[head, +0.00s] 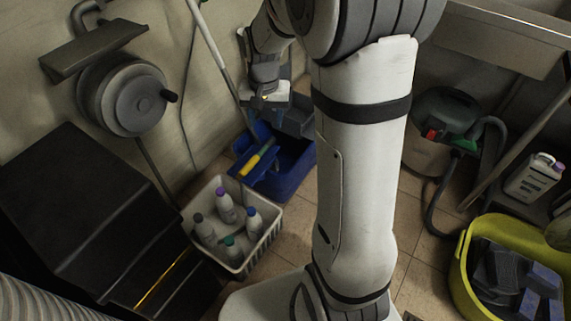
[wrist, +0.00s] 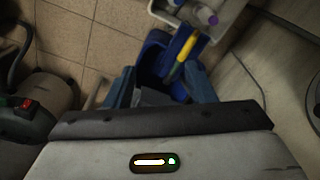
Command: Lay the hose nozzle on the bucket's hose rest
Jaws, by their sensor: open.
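The blue bucket (head: 293,178) stands on the tiled floor by the wall, and it also shows in the wrist view (wrist: 152,58). The yellow hose nozzle (head: 257,156) lies slanted along a flat blue piece, which looks like the hose rest (head: 246,176), on the bucket's side towards the bottle crate. The nozzle also shows in the wrist view (wrist: 181,61). My gripper (head: 266,112) is above the bucket, pointing down. In the wrist view its fingers (wrist: 160,88) are spread with nothing between them, and the nozzle is apart from them. Its fingertips are dim in the head view.
A white crate (head: 246,262) of several capped bottles stands just in front of the bucket. A hose reel (head: 125,95) hangs on the left wall. A vacuum cleaner (head: 437,135) and a yellow-green tub (head: 461,270) stand on the right. Some tiled floor is clear.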

